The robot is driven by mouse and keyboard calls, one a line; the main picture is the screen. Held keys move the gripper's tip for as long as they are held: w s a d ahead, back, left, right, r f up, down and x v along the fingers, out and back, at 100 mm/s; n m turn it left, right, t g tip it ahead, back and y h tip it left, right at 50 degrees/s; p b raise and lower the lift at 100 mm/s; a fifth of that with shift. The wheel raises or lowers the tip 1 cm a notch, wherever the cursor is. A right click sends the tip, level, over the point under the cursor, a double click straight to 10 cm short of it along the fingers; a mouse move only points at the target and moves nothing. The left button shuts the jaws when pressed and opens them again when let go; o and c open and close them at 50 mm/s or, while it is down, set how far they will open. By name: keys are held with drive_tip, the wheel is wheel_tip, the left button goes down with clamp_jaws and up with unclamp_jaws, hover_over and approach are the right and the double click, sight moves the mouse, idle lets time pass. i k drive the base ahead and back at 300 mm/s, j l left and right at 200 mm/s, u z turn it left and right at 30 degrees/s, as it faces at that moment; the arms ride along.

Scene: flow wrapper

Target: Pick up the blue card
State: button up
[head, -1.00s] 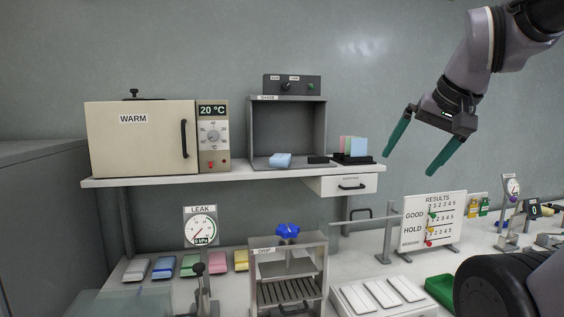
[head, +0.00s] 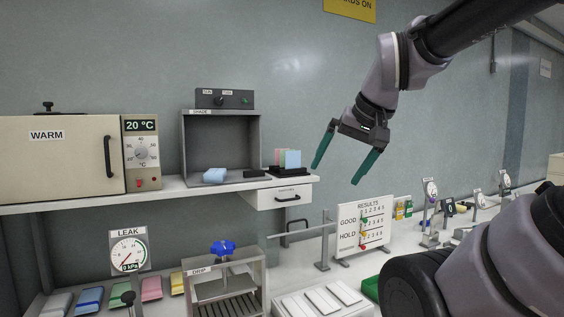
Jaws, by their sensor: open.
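The blue card (head: 293,158) stands upright in a small black holder (head: 290,170) at the right end of the shelf. It is at the right of a pink and a green card in the same holder. My gripper (head: 337,174) is open and empty, its two green fingers pointing down and to the left. It appears to the right of the holder in the picture, apart from the cards.
A light blue packet (head: 215,175) lies in the open SHADE box (head: 182,145). The WARM oven (head: 60,155) stands on the shelf (head: 60,205) at left. A drawer (head: 284,196) hangs under the shelf. Below are the RESULTS board (head: 363,226) and the DRIP stand (head: 200,270).

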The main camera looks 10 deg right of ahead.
sight(293, 159)
drive_tip(key=i+l+u, duration=0.2)
drive_tip(key=l, duration=0.5)
drive_tip(key=l+u, duration=0.25)
drive_tip(key=l, duration=0.4)
